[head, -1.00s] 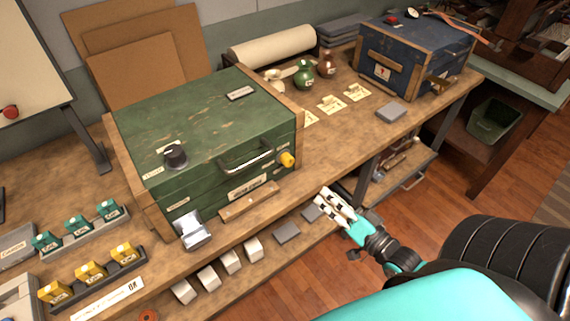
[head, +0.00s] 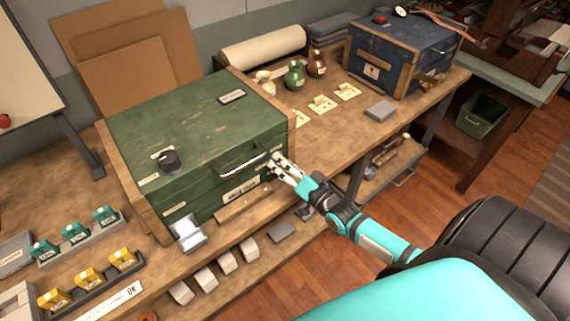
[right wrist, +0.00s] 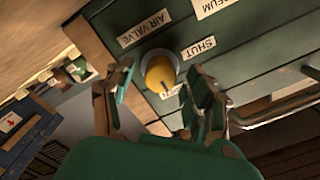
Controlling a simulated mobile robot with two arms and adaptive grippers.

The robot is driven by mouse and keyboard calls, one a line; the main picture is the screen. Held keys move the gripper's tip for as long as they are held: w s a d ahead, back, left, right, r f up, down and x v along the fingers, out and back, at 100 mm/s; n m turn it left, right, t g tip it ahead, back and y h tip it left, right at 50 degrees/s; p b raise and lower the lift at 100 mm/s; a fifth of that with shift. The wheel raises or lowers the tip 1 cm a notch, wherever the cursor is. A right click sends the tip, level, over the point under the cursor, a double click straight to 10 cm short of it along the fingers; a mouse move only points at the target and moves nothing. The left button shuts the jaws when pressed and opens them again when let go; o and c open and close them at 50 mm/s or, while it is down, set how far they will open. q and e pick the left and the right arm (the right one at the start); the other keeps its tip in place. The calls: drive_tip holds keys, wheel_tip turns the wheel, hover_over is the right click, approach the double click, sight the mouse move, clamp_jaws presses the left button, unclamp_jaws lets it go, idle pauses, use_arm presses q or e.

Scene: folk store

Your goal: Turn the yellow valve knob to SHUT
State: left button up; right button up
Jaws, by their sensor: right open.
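The yellow valve knob (right wrist: 160,72) shows in the right wrist view on the front of the green chest (head: 180,125). Its dark mark points toward a partly hidden label that seems to read OPEN (right wrist: 170,92). The SHUT label (right wrist: 198,48) is to its right, and the AIR VALVE label (right wrist: 144,29) is above it. My right gripper (head: 275,164) is open at the chest's front right, with its fingers on either side of the knob. I cannot tell whether they touch it. In the head view the gripper hides the knob. My left gripper is not in view.
A metal handle (head: 243,164) sits left of my right gripper on the chest front. A wooden ledge (head: 244,204) lies below. A blue chest (head: 400,55) stands at the back right. The bench right of the green chest is mostly clear near its edge.

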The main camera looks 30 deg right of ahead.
clamp_jaws()
idle(0.3)
drive_tip(key=shift+n, duration=0.3)
drive_tip(key=n+p, duration=0.1)
drive_tip(key=n, duration=0.1)
drive_tip(key=shift+r+n, duration=0.1)
drive_tip(key=shift+n, duration=0.2)
drive_tip(key=n+p, duration=0.2)
drive_tip(key=n, duration=0.7)
drive_tip(key=shift+n+p, duration=0.3)
drive_tip(key=shift+n, duration=0.1)
drive_tip(key=n, duration=0.4)
drive_tip(key=shift+a+n, duration=0.1)
drive_tip(key=shift+n, duration=0.2)
